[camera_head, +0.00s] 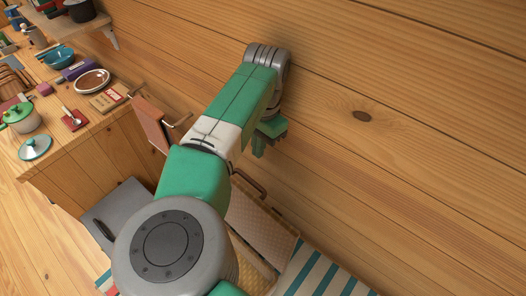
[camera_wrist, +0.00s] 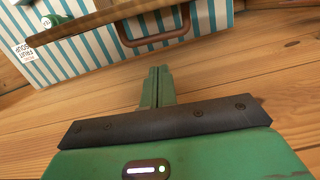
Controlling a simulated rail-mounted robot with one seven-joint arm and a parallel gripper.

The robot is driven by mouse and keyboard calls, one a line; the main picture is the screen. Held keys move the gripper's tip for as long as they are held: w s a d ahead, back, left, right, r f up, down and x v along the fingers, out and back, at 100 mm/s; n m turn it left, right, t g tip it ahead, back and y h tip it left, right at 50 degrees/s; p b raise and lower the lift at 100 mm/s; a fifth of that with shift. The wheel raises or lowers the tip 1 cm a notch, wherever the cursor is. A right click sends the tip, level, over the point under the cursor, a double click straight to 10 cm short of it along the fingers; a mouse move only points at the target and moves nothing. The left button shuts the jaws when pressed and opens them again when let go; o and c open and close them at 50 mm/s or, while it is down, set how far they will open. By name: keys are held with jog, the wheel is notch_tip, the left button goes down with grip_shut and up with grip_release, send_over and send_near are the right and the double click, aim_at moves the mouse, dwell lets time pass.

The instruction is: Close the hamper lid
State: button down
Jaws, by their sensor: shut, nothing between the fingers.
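A woven tan panel (camera_head: 258,222), apparently the hamper lid, stands raised near the wooden wall, with a dark handle (camera_head: 250,184) at its upper edge. Beside it is a blue-and-white striped surface (camera_head: 315,272). Whether that belongs to the hamper is unclear. My arm hides part of this area. In the wrist view a striped panel (camera_wrist: 100,45) with a brown handle (camera_wrist: 153,38) lies past the fingertips. My gripper (camera_head: 262,150) is above the raised panel, close to the wall. Its fingers are together and empty in the wrist view (camera_wrist: 160,70), apart from the handle.
A wooden counter at left holds a green pot (camera_head: 22,118), a glass lid (camera_head: 35,147), a blue pan (camera_head: 58,57) and several small items. The wall (camera_head: 400,90) at right is bare.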

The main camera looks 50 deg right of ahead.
notch_tip(320, 180, down, 8)
jog(key=p, duration=0.1)
jog(key=shift+a, duration=0.45)
jog(key=shift+r, duration=0.1)
